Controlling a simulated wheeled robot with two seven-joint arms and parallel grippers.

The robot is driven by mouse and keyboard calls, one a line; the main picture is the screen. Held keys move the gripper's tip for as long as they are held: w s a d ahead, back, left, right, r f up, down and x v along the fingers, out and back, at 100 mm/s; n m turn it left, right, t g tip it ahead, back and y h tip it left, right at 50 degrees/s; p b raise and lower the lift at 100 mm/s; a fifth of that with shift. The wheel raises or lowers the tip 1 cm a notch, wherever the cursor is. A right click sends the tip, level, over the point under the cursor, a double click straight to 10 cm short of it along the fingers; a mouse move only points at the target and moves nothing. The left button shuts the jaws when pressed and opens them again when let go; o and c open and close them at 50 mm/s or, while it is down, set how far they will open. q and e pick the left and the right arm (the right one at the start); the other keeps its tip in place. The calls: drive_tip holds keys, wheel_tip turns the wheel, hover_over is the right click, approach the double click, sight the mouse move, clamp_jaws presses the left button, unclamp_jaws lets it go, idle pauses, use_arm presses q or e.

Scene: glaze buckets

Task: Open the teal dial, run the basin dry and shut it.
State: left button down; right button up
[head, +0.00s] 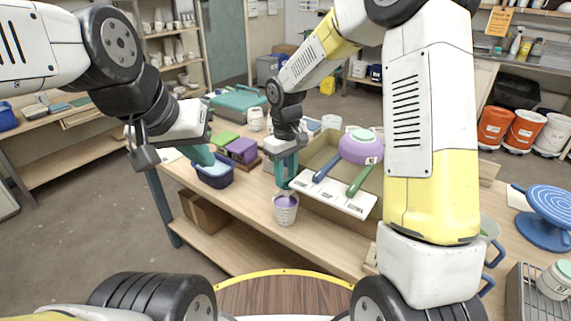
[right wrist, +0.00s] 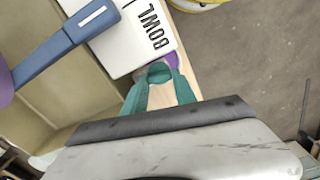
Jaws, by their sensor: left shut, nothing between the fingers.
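My right gripper (head: 285,184) points down over a small white bucket (head: 285,213) with purple inside. It also shows in the right wrist view (right wrist: 158,76), its teal fingers converging at the tips, with purple just beyond. I cannot tell whether anything is between them. I cannot make out a separate teal dial; my arms and fingers cover parts of the bench.
An open box (head: 318,152) has a white labelled panel (head: 330,197), with blue (head: 327,165) and green (head: 360,180) handles and a purple bowl-like thing (head: 361,150). A blue turntable (head: 551,208) stands far right.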

drive_tip(key=shift+o, duration=0.5)
wheel_tip(320, 180, up, 8)
drive_tip(key=shift+f, duration=0.1)
idle(0.4)
